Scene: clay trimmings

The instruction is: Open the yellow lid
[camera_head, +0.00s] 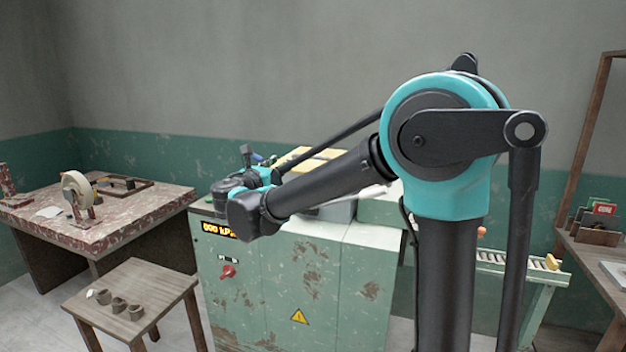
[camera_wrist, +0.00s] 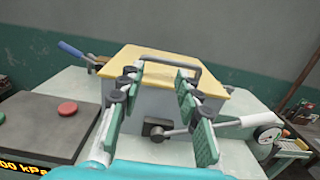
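The yellow lid (camera_wrist: 150,63) lies flat on a grey box on top of the green machine, with a dark bar handle (camera_wrist: 170,60) on it. In the head view the lid (camera_head: 318,158) shows only partly, behind my arm. My gripper (camera_wrist: 158,82) is open in the wrist view, its two fingers spread and pointing toward the lid, with nothing seen between them. I cannot tell if the fingertips touch the lid. In the head view my arm hides most of the gripper.
The machine (camera_head: 290,280) has a display and a red knob (camera_head: 228,271) in front. In the wrist view, a blue-handled lever (camera_wrist: 75,50) is left of the box, a gauge (camera_wrist: 267,134) right, and a red button (camera_wrist: 67,108) on a dark plate. A stool (camera_head: 150,290) holds small cups.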

